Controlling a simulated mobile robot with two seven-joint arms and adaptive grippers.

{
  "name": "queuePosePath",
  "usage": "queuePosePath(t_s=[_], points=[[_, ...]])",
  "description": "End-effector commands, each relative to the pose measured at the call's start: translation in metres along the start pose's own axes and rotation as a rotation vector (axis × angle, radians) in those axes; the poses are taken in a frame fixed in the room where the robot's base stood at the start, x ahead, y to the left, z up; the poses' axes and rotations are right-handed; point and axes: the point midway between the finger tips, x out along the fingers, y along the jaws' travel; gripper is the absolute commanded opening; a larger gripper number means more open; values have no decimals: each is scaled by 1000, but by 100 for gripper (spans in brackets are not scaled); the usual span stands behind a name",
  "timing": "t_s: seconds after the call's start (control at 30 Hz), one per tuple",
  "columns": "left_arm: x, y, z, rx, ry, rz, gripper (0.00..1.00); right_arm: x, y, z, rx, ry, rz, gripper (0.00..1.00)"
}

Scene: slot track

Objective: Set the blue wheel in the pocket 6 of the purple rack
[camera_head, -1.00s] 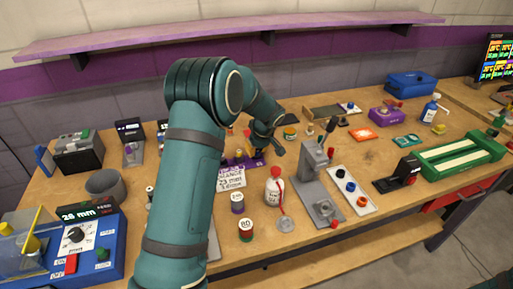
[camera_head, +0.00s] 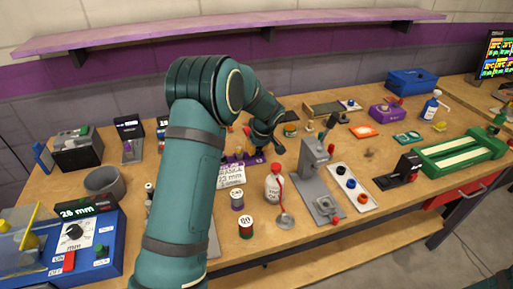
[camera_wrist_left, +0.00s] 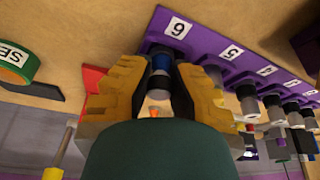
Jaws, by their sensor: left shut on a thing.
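My left gripper (camera_wrist_left: 160,72) shows in the wrist view with its two yellow fingers shut on the blue wheel (camera_wrist_left: 161,62). The wheel has grey parts above and below the blue band and sits between the fingertips. It is at the pocket marked 6 on the purple rack (camera_wrist_left: 204,38); I cannot tell whether it is seated. In the head view my left gripper (camera_head: 258,148) is over the rack (camera_head: 232,158), which is largely hidden by my arm and a white sign. My right gripper is not in view.
A white sign (camera_head: 231,175) stands in front of the rack. A white bottle with a red top (camera_head: 273,188), a grey press (camera_head: 315,175) and a white tray (camera_head: 366,195) stand to the right. Labelled spools (camera_head: 245,227) are in front. A blue machine (camera_head: 95,252) is at left.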

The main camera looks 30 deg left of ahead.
Motion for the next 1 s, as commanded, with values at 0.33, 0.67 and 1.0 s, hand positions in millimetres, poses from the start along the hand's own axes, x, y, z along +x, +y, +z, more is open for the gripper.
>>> queuePosePath(t_s=[0.33, 0.67, 1.0], points=[[0, 0, 0, 0, 0, 0, 44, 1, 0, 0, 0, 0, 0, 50], [-19, 1, -1, 0, 2, 4, 44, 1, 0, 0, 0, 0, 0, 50], [-87, 1, 0, 0, 2, 4, 44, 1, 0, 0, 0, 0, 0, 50]])
